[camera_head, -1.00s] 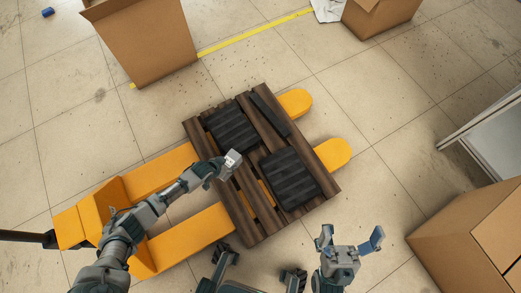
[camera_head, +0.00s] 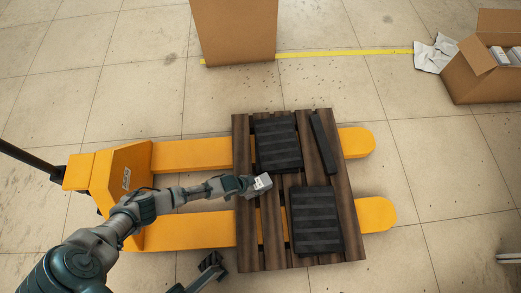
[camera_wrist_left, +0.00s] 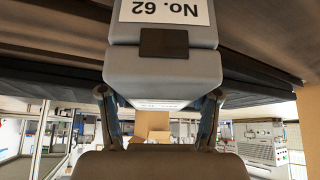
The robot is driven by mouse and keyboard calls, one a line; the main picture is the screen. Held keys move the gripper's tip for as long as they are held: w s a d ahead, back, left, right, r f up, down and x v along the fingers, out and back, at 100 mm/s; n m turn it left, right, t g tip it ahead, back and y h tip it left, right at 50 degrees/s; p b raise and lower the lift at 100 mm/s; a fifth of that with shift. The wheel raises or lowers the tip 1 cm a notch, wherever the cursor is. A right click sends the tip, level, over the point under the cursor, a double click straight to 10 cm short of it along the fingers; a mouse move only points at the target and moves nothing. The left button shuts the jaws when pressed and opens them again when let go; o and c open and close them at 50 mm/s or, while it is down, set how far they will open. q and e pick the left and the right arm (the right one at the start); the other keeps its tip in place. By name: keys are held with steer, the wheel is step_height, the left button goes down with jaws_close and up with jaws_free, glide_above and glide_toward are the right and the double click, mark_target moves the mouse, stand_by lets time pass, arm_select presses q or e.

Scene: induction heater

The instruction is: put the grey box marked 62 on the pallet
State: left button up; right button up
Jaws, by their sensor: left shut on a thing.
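My left gripper (camera_head: 250,185) is shut on the small grey box marked 62 (camera_head: 263,183). In the left wrist view the box (camera_wrist_left: 160,72) sits between the two fingers, with its white "No. 62" label upside down. The wooden pallet (camera_head: 353,215) lies on the yellow forks of a pallet truck. In the head view the box is over the pallet's left part, beside the dark ribbed pads. I cannot tell whether it touches the planks.
Two black ribbed pads (camera_head: 278,143) (camera_head: 316,220) and a narrow black strip (camera_head: 322,142) lie on the pallet. The yellow pallet truck (camera_head: 190,154) extends left. A tall cardboard box (camera_head: 235,30) stands behind, and an open carton (camera_head: 478,75) stands at the right.

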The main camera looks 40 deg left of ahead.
arm_select(q)
steer(key=shift+r, duration=0.1)
steer(key=o, duration=1.6)
